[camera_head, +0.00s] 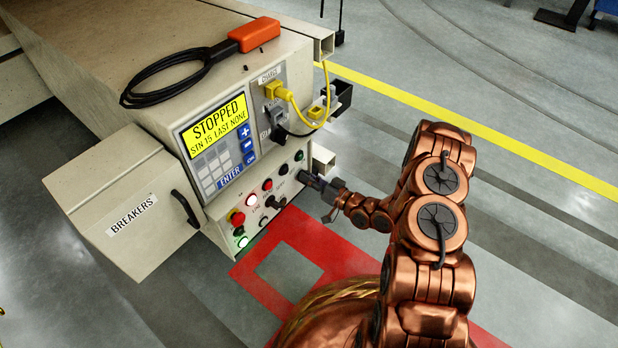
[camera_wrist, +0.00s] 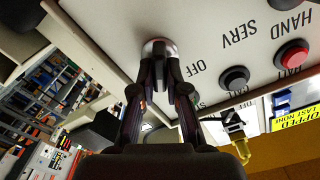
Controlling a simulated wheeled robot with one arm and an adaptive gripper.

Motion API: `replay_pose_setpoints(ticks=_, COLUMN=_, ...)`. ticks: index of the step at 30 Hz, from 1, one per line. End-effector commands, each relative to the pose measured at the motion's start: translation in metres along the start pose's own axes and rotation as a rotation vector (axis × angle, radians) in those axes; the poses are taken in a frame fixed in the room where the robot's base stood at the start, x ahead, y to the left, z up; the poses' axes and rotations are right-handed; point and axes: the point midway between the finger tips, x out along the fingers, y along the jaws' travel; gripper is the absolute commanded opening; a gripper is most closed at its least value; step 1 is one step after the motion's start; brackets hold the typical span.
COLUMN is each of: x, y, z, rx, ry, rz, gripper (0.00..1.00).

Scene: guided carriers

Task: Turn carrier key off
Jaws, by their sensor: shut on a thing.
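The carrier's control panel (camera_head: 262,203) carries a row of buttons and switches below a yellow display (camera_head: 218,122) that reads "STOPPED STN 15 LAST NONE". My gripper (camera_head: 308,180) is at the right end of this row, its fingers against the panel. In the wrist view my gripper (camera_wrist: 160,66) is shut on the key at a round silver key switch (camera_wrist: 156,46). An "OFF" label (camera_wrist: 196,76) is printed beside the switch. The key itself is mostly hidden between the fingers, so its angle cannot be told.
A black button (camera_wrist: 234,78) and a red button (camera_wrist: 292,56) sit near the key switch. A yellow plug with a cable (camera_head: 280,92) is above the panel. The breakers box (camera_head: 128,210) juts out at the left. Open floor lies to the right.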

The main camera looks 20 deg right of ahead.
Motion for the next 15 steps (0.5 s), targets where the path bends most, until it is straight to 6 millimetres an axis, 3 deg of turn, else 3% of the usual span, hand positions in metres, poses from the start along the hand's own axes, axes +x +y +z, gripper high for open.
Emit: replay_pose_setpoints(ticks=15, x=0.0003, y=-0.0038, z=-0.0055, rx=-0.091, ry=0.000, rz=-0.001, gripper=0.00)
